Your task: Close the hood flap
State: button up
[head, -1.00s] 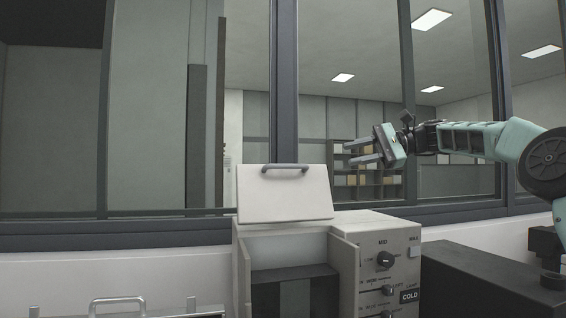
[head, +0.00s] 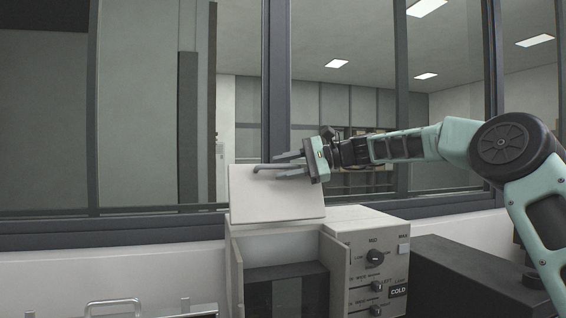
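The hood flap (head: 278,203) is a pale panel standing raised at the top rear of the press (head: 345,222), leaning back slightly. Its dark bar handle (head: 262,169) runs along the upper edge. My gripper (head: 279,167) comes in from the right at the height of this handle. Its two grey fingers are apart, one above and one below the handle's line in the picture, and they partly cover its right part. I cannot tell whether the fingers touch the handle or are still in front of it.
The press front is open below the flap, with a dark cavity (head: 287,287). A control panel with knobs (head: 375,257) and a COLD label is on the right. A black box (head: 465,275) stands further right. A metal handle (head: 115,303) shows at lower left. Windows are behind.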

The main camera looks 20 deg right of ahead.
jog(key=shift+w+a, duration=0.1)
jog(key=shift+a, duration=0.25)
grip_shut()
jog(key=shift+f+b, duration=0.15)
jog(key=shift+b, duration=0.2)
